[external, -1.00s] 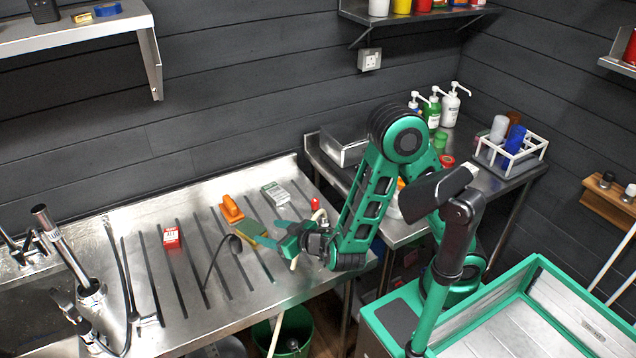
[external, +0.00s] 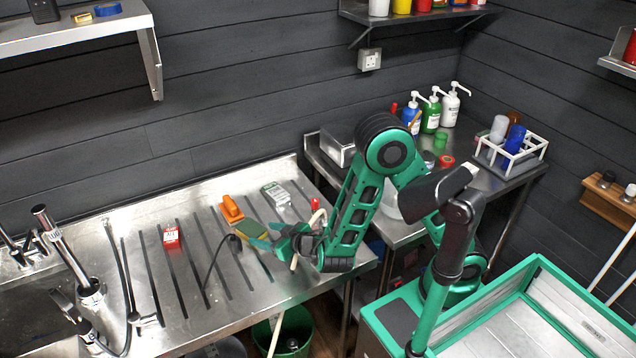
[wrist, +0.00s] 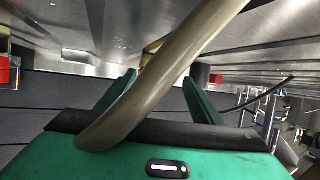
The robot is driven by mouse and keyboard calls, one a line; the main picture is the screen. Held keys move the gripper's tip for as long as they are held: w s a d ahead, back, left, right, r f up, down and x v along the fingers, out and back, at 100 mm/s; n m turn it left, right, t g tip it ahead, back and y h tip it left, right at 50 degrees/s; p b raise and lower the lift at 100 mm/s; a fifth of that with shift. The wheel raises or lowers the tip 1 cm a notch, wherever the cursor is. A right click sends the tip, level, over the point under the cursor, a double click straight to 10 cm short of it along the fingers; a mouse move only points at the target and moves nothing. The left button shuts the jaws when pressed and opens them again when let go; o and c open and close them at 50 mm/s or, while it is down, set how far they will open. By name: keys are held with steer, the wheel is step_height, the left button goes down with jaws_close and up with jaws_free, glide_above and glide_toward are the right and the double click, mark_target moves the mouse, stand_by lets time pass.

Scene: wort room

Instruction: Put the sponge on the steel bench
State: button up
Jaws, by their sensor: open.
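The sponge (external: 249,229), green on top with a yellow side, lies on the grooved steel drainboard (external: 185,308). My gripper (external: 268,240) is open and low over the drainboard, its fingertips at the sponge's right end. I cannot tell whether they touch it. In the wrist view a small yellow patch, probably the sponge (wrist: 150,48), shows beyond the green fingers (wrist: 160,92), mostly hidden by a pale handle. The separate steel bench (external: 405,232) stands to the right of the drainboard, partly hidden behind my arm.
The pale handle (wrist: 165,75) crosses close to my gripper, rising from the green bucket (external: 296,330). An orange brush (external: 231,208), a green-and-white box (external: 276,194) and a red box (external: 171,237) lie nearby. Pump bottles (external: 431,112) and a white rack (external: 512,155) occupy the bench's back and right.

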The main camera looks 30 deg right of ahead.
mark_target(255, 230)
steer(key=shift+r+x, duration=0.2)
steer(key=shift+x, duration=3.4)
steer(key=shift+w+d, duration=0.1)
steer(key=c, duration=0.9)
steer(key=shift+r, duration=0.1)
steer(key=shift+r, duration=0.7)
steer(key=r, duration=0.3)
steer(key=shift+s+a+r, duration=0.1)
steer(key=shift+s+a, duration=0.2)
steer(key=shift+s, duration=0.1)
steer(key=s+a+r, duration=0.6)
steer(key=s, duration=0.3)
steer(key=w+a+r+n+y, duration=0.1)
steer(key=r, duration=0.2)
steer(key=w+r+n+g+y, duration=0.1)
steer(key=r, duration=0.2)
steer(key=w+a+r+n+g+y, duration=0.1)
steer(key=r, duration=0.3)
steer(key=shift+w+a+r+n+y, duration=0.1)
steer(key=shift+w+a+n+y, duration=0.2)
steer(key=shift+a+y, duration=0.1)
